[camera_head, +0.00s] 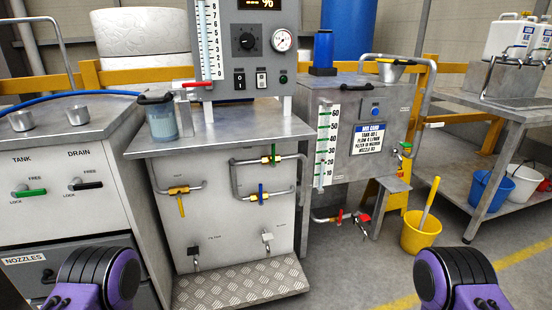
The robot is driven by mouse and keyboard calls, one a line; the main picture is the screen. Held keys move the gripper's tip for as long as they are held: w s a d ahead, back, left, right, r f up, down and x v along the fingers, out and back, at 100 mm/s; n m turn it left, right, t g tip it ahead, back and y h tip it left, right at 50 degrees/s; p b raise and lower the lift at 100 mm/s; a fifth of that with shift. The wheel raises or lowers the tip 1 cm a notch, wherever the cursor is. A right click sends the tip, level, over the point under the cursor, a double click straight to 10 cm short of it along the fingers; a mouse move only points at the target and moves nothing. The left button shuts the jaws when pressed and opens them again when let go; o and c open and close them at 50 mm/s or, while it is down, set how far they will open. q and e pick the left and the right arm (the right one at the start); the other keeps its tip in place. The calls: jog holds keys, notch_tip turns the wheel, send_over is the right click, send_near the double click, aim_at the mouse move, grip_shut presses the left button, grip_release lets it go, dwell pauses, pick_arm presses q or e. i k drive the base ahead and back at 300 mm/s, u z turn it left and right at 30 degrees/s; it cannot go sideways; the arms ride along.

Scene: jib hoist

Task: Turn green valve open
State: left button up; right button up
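A small valve with a brass body and a green handle (273,153) sits on the upper pipe at the right of the grey cabinet front. Its handle stands about upright, across the roughly level pipe. A valve with a blue handle (261,192) is just below it, and a valve with a yellow handle (181,203) is to its left. A separate green lever (34,192) is on the left cabinet under the TANK label. Purple and black parts of my two arms show at the bottom left and bottom right, well apart from the valves. No gripper fingers show.
A treadplate step (240,284) juts out below the cabinet front. A clear jug (161,122) stands on the cabinet top (225,130). A grey tank (345,100) is to the right, with a yellow bucket (419,236) on the floor. The space before the valves looks clear.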

aim_at(273, 153)
jog(key=z, duration=0.1)
jog(key=k, duration=0.15)
jog(key=u, duration=1.05)
jog(key=i, duration=0.85)
jog(key=z, duration=1.95)
